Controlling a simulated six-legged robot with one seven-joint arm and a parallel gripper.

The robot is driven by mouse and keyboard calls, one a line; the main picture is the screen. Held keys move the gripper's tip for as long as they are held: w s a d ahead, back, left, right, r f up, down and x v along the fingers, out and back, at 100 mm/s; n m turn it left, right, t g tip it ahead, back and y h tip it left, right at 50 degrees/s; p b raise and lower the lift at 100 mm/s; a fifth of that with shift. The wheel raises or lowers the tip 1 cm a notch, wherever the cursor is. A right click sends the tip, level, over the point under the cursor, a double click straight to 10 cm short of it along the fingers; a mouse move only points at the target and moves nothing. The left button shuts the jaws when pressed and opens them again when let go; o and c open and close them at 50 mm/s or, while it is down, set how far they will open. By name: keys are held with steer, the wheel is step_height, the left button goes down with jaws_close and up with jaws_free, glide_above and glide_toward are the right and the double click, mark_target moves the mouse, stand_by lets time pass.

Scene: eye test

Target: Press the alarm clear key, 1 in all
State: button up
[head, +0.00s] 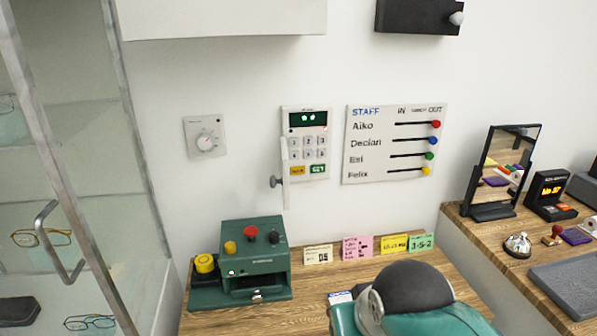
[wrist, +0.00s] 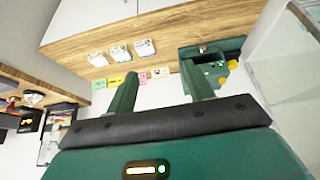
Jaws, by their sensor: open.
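The alarm keypad (head: 308,142) is a pale panel on the wall in the head view, with a lit dark green display (head: 308,119) and rows of pale number keys. Its bottom row has a yellow key (head: 297,170) and a green key (head: 319,169) that seems to read SET. The yellow key's lettering is too small to read. A narrow white flap (head: 285,160) with a grey knob stands open along the keypad's left side. My gripper (wrist: 161,88) is open and empty in the wrist view, its two green fingers wide apart. The keypad does not show there.
A green box (head: 254,258) with coloured knobs stands on the wooden counter below the keypad. A dial (head: 205,136) and a staff board (head: 395,143) flank the keypad. A glass cabinet (head: 80,150) stands at left, a mirror (head: 503,170) at right.

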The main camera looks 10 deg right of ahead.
steer(key=c, duration=0.7)
jaws_close()
steer(key=shift+a, duration=0.1)
stand_by(0.7)
